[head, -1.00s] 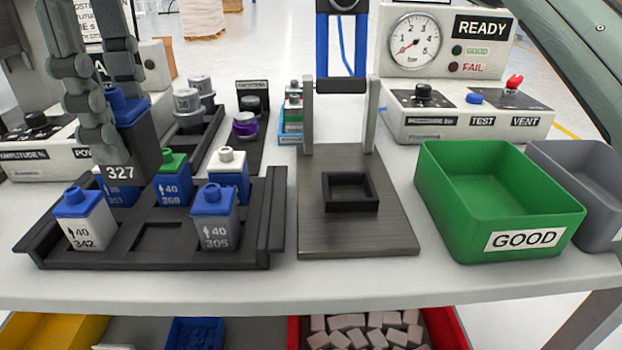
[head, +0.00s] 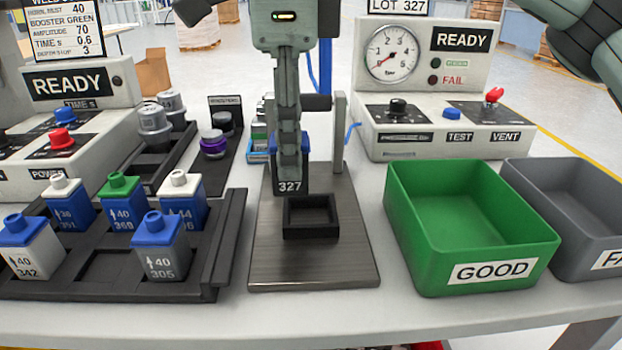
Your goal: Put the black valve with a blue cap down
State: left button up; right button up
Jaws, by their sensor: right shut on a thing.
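The black valve with a blue cap (head: 290,187), marked 327, is held upright in my right gripper (head: 289,150). The gripper's fingers are closed around its top, and only bits of the blue cap show beside them. The valve hangs at the back edge of a square black nest (head: 311,232) on the grey test stand plate (head: 330,269). The nest looks empty, and I cannot tell how much gap is between it and the valve. My left gripper is not in view.
A dark rack (head: 228,245) with several other valves stands at left. A green GOOD bin (head: 475,273) and a grey bin (head: 575,250) stand at right. A gauge panel (head: 440,60) is behind. The stand's upright (head: 340,130) is close to the gripper.

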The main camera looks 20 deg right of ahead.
jog(key=shift+d+f, duration=0.4)
jog(key=shift+d, duration=0.2)
jog(key=shift+d+f, duration=0.4)
jog(key=shift+d, duration=0.2)
notch_tip(320, 180, down, 3)
jog(key=shift+f, duration=0.4)
jog(key=shift+w, duration=0.1)
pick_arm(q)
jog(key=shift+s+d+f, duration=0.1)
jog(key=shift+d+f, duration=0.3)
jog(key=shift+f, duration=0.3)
pick_arm(e)
jog(key=shift+f, duration=0.1)
